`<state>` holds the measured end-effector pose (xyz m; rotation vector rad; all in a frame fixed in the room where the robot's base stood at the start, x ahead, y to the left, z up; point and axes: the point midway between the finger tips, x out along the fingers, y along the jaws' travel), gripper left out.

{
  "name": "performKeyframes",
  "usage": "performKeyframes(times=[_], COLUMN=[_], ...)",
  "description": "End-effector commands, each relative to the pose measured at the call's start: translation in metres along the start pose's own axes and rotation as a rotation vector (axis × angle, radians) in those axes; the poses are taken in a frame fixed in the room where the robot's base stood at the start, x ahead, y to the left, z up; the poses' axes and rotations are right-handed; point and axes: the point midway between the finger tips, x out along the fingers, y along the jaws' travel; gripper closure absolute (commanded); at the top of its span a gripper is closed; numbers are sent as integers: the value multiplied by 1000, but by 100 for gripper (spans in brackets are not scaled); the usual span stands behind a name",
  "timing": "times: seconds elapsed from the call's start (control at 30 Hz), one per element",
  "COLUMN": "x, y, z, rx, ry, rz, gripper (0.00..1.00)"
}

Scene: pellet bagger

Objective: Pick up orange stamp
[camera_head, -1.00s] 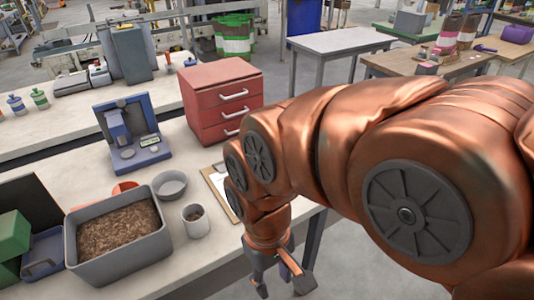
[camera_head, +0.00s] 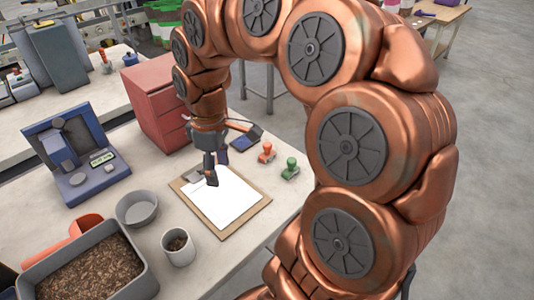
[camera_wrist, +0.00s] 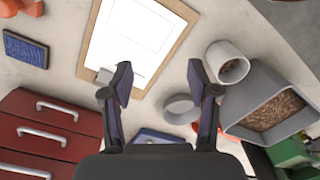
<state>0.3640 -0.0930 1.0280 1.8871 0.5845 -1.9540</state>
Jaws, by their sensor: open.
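The orange stamp (camera_head: 267,152) stands upright on the table in the head view, right of the clipboard and beside a green stamp (camera_head: 290,169). In the wrist view an orange-red piece at the top left corner (camera_wrist: 12,7) looks like the orange stamp, cut off by the edge. My gripper (camera_head: 232,157) is above the table near the far end of the clipboard, left of the orange stamp and apart from it. In the wrist view my gripper (camera_wrist: 158,82) has its fingers wide apart with nothing between them.
A clipboard (camera_head: 251,211) with white paper lies below my gripper. A blue pad (camera_head: 243,142) lies near the orange stamp. A red drawer cabinet (camera_head: 158,100) stands close behind my gripper. A grey cup (camera_head: 178,250), bowl (camera_head: 136,209) and pellet bin (camera_head: 139,284) stand left.

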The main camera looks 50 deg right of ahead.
Motion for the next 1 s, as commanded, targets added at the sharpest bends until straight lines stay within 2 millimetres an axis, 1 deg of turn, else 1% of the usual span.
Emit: performKeyframes(times=[0.03, 0.07, 0.1, 0.13, 0.23, 0.3, 0.4, 0.5, 0.6, 0.7, 0.83, 1.0], x=[0, 1, 2, 2, 8, 13, 21, 29, 34, 38, 46, 62], y=[23, 36, 54, 68, 114, 143, 180, 206, 222, 229, 231, 231], z=[-3, -4, -4, -3, 5, 15, 33, 50, 62, 69, 70, 70], rx=[-24, -43, -65, -80, -125, -151, -176, -190, -201, -207, -209, -209], ry=[12, 16, 23, 29, 37, 38, 34, 27, 21, 18, 16, 15], rz=[2, 4, 7, 12, 23, 29, 39, 42, 46, 46, 46, 44], gripper=[40, 40, 40, 40, 40, 40, 40, 40, 40, 40, 40, 40])
